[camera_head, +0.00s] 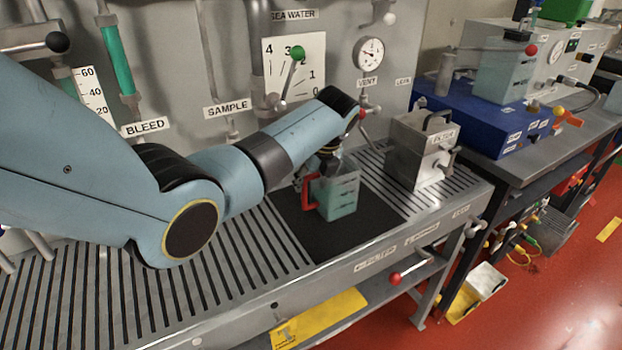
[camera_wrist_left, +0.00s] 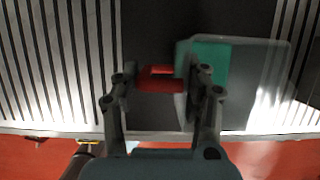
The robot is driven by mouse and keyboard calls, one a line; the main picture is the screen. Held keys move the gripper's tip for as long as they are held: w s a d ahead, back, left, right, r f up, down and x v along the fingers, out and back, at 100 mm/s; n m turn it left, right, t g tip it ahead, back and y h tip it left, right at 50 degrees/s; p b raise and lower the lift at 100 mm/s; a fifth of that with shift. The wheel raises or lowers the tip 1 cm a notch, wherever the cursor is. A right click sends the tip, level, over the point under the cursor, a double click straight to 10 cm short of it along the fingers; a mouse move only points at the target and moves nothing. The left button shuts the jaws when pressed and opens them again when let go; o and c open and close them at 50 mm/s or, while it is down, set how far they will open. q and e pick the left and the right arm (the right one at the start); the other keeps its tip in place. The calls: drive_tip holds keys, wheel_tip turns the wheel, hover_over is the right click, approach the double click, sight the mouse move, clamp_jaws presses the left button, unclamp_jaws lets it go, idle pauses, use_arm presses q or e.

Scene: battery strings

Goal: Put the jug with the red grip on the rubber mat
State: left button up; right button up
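The clear jug with the red grip (camera_head: 345,192) is upright over the black rubber mat (camera_head: 318,242) and appears to stand on it. It holds green liquid, and its red grip (camera_head: 309,191) points left. In the left wrist view the jug (camera_wrist_left: 245,85) is right of centre, with its red grip (camera_wrist_left: 158,84) between my fingers. My left gripper (camera_wrist_left: 160,82) is around the grip with its fingers spread apart. In the head view my left gripper (camera_head: 322,168) is partly hidden by its own wrist. My right gripper is not in view.
A slotted metal drain bench (camera_head: 230,275) surrounds the mat. A metal filter box (camera_head: 420,150) stands right of it. Behind is a grey panel with valves and a gauge (camera_head: 369,53). A blue unit (camera_head: 480,115) with another clear container (camera_head: 505,72) is on the right bench.

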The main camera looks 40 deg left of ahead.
use_arm(q)
drive_tip(key=o, duration=0.5)
drive_tip(key=shift+c, duration=0.2)
drive_tip(key=v, duration=1.2)
drive_tip(key=shift+p, duration=0.3)
drive_tip(key=shift+r, duration=0.1)
